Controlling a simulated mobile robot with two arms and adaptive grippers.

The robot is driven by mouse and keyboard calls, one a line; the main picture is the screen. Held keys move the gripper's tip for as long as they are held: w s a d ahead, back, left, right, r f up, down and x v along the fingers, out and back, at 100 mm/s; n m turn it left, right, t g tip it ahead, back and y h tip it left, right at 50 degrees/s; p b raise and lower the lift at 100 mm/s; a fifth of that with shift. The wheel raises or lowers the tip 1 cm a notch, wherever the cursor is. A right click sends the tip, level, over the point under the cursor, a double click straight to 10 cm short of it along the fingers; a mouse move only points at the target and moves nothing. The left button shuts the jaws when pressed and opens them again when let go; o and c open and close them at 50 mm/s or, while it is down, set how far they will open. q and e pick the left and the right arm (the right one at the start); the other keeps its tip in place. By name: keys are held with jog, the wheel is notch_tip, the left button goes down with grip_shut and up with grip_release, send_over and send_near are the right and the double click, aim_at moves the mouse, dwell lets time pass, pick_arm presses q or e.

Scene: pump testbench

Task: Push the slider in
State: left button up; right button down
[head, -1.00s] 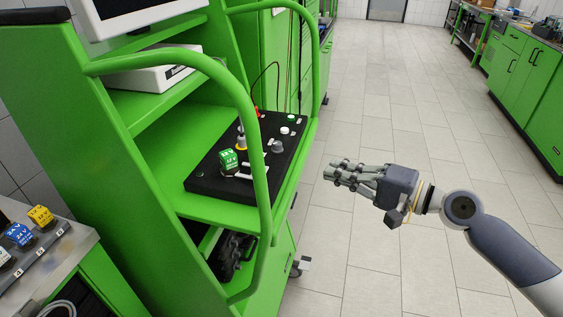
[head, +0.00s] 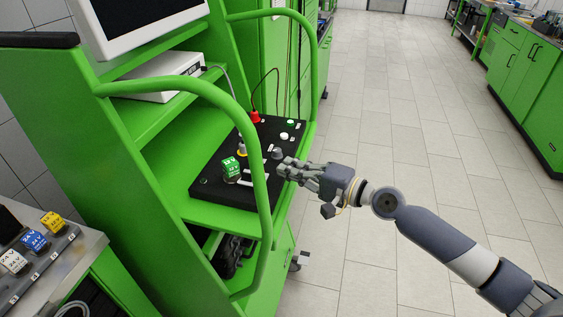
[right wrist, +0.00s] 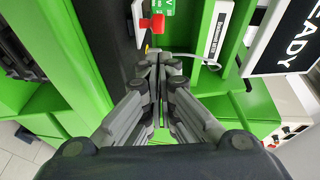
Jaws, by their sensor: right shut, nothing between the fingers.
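A black control panel (head: 208,188) lies on the green bench shelf. It carries a green block (head: 230,168), a grey knob (head: 277,153), a red plug (head: 255,118) and pale label strips. I cannot tell for sure which part is the slider. My right gripper (head: 284,168) is shut and empty, its fingertips at the panel's right edge, close to the grey knob; whether they touch anything is unclear. In the right wrist view the closed fingers (right wrist: 160,62) point toward a red part (right wrist: 153,23) and a small yellow part (right wrist: 147,47). My left gripper is out of view.
A curved green handrail (head: 262,205) stands in front of the panel on the left, and another rail (head: 314,75) is behind. A white box (head: 165,78) and a monitor (head: 140,22) are above. Coloured blocks (head: 36,240) sit on the left bench. The tiled floor at right is clear.

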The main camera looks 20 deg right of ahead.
jog(key=shift+a+r+p, duration=0.1)
jog(key=shift+a+p, duration=0.55)
jog(key=shift+a, duration=0.4)
jog(key=shift+w+a+f, duration=0.1)
jog(key=shift+f, duration=0.1)
